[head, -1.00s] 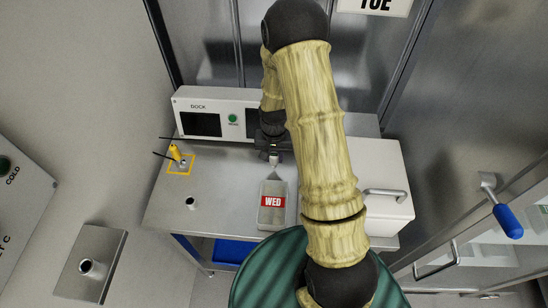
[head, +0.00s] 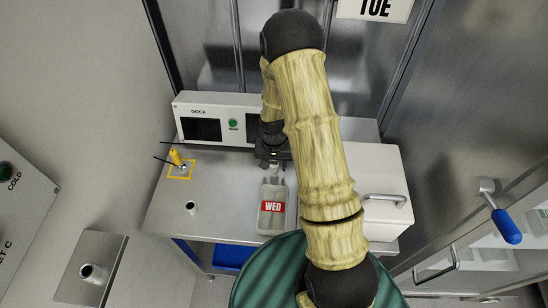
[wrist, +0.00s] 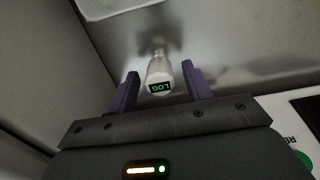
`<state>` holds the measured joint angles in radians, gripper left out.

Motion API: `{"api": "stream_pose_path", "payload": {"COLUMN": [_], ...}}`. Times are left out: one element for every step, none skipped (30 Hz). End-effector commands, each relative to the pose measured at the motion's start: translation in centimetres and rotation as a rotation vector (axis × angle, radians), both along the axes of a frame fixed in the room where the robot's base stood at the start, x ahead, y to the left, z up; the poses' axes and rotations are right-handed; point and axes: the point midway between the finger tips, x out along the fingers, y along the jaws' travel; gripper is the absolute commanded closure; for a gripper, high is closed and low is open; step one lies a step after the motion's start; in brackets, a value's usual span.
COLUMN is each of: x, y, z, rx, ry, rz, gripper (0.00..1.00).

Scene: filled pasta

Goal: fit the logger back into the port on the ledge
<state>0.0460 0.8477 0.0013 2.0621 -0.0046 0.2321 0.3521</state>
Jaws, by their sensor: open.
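The logger (wrist: 158,75) is a small pale cylinder with a dark "LOG" label on its end. In the wrist view it lies between the two spread fingers of my gripper (wrist: 156,88), with gaps on both sides. In the head view my gripper (head: 272,158) is at the back of the steel bench, in front of the dock and behind the WED tray; the arm partly hides it. A grey ledge (head: 105,249) at the lower left carries a short round port (head: 88,271) with a dark opening.
A WED tray (head: 272,222) sits on the bench (head: 225,215). A small round socket (head: 191,207) and a yellow item (head: 175,157) by a yellow square are left of it. The white dock (head: 185,104) stands behind; a white handled box (head: 375,170) stands right.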

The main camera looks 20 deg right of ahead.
Motion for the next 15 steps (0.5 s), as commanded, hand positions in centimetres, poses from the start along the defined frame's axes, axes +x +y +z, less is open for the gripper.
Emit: {"api": "stream_pose_path", "payload": {"x": [0.0,0.1,0.1,0.1,0.1,0.1,0.1,0.1,0.1,0.2,0.2,0.1,0.1,0.1,0.1], "y": [0.0,0.0,0.0,0.0,0.0,0.0,0.0,0.0,0.0,0.0,0.0,0.0,0.0,0.0,0.0], "z": [0.2,0.4,0.7,0.9,1.2,1.6,2.0,2.4,2.9,3.4,3.8,4.4,4.9,5.3,6.0], "rx": [0.001,0.0,-0.001,-0.001,0.0,0.0,0.0,0.0,0.0,0.0,0.0,0.0,0.0,0.0,0.0], "ry": [-0.001,-0.002,-0.004,-0.004,-0.003,-0.004,-0.005,-0.005,-0.006,-0.006,-0.006,-0.006,-0.005,-0.006,-0.005], "rz": [0.0,0.0,0.0,0.0,0.0,0.0,0.0,0.0,0.0,0.0,0.0,0.0,0.0,0.0,0.0], "gripper": [0.5,0.5,0.5,0.5,0.5,0.5,0.5,0.5,0.5,0.5,0.5,0.5,0.5,0.5,0.5]}}
